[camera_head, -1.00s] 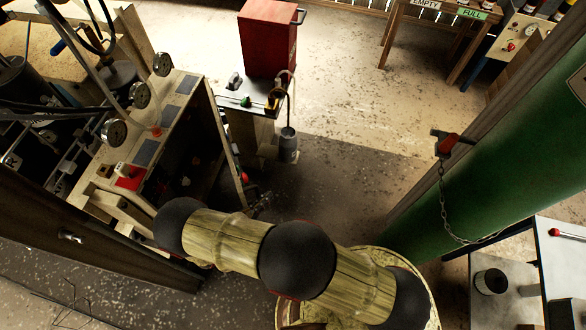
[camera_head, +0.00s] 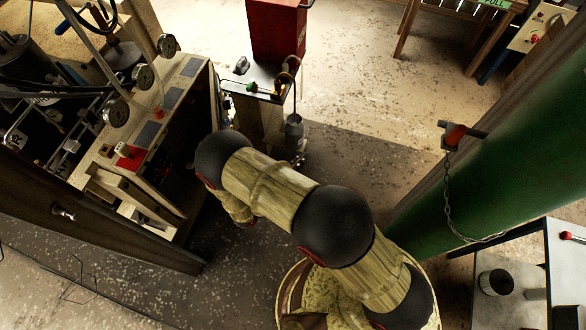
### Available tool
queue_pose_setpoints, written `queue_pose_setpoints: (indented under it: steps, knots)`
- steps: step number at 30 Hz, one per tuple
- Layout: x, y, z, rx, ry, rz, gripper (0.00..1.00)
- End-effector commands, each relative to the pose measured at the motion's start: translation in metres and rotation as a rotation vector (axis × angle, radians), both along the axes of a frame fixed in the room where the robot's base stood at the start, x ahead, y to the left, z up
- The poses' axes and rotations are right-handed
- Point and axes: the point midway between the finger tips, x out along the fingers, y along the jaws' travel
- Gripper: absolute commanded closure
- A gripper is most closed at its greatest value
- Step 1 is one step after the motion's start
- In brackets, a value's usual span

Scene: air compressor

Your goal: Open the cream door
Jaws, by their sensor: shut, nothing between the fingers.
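The cream cabinet (camera_head: 105,170) of the compressor stands at the left, with gauges and dark plates along its sloping top. Its right side is dark inside, with a narrow cream upright edge (camera_head: 217,100) that may be the door seen edge-on; I cannot tell how far it stands open. A dark panel (camera_head: 110,235) with a metal handle (camera_head: 64,212) stands at the cabinet's near side. My bamboo-coloured arm with black joints crosses the lower middle and bends down close to the cabinet's right side. My gripper cannot be made out; the arm hides that area.
A green cylinder (camera_head: 490,175) with a chain (camera_head: 447,195) blocks the right. Open floor (camera_head: 370,85) lies between, and a white table (camera_head: 567,255) is at lower right.

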Motion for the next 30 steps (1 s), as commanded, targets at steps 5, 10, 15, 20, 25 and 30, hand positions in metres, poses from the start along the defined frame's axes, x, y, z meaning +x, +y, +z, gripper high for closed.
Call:
queue_pose_setpoints:
  steps: [5,10,15,20,25,30]
  knots:
    - [0.0062,-0.0057,0.0002,0.001,-0.001,-0.001,1.0]
    - [0.0068,-0.0056,0.0007,0.001,-0.001,0.0,1.0]
    - [0.0066,-0.0055,0.0006,0.001,-0.001,0.0,1.0]
    - [0.0066,-0.0054,0.0006,0.001,-0.001,0.0,1.0]
    - [0.0066,-0.0054,0.0005,0.001,-0.001,0.0,1.0]
    - [0.0066,-0.0054,0.0005,0.001,-0.001,0.0,1.0]
